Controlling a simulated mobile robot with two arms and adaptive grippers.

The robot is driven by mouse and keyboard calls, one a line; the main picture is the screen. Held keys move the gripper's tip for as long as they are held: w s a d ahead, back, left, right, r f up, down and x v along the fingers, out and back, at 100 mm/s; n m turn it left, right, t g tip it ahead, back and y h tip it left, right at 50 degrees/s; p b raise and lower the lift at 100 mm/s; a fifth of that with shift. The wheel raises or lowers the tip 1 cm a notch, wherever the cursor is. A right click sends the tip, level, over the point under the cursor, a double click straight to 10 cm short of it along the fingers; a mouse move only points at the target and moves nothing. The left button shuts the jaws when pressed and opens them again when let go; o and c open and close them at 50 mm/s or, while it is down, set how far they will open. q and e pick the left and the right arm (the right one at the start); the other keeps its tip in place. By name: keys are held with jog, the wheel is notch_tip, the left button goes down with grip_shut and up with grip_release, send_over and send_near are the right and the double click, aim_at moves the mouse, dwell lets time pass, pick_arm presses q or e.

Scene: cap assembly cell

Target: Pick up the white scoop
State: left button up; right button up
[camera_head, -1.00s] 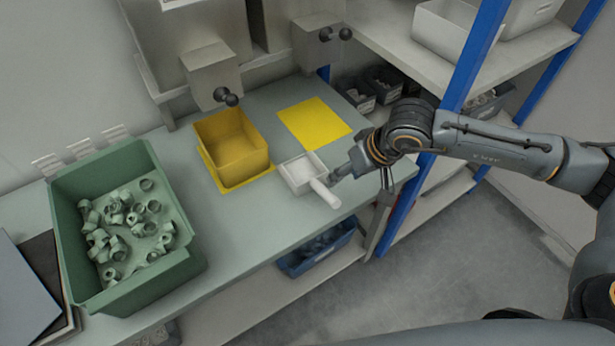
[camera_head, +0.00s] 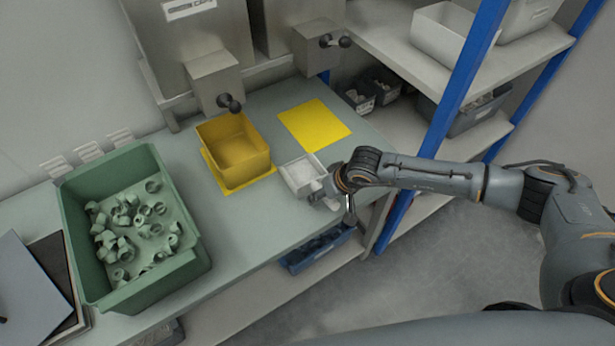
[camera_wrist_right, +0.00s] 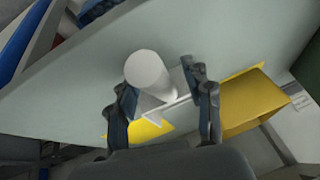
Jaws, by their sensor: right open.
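The white scoop (camera_head: 302,174) lies on the grey-green table near its front right edge, its square tray toward the yellow bin. My right gripper (camera_head: 330,190) is at its handle, which it mostly hides in the head view. In the right wrist view the scoop's white handle (camera_wrist_right: 148,72) points toward the camera between the two fingers of my right gripper (camera_wrist_right: 160,100). The fingers are open, one on each side of the handle, with a gap visible on the right. My left gripper is not in view.
A yellow bin (camera_head: 246,151) stands left of the scoop, and a flat yellow mat (camera_head: 314,124) lies behind it. A green bin (camera_head: 76,240) with several grey-green caps is at the left. A blue shelf post (camera_head: 450,100) rises at the right, close to my right arm.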

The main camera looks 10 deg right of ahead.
grip_shut()
dwell(0.4)
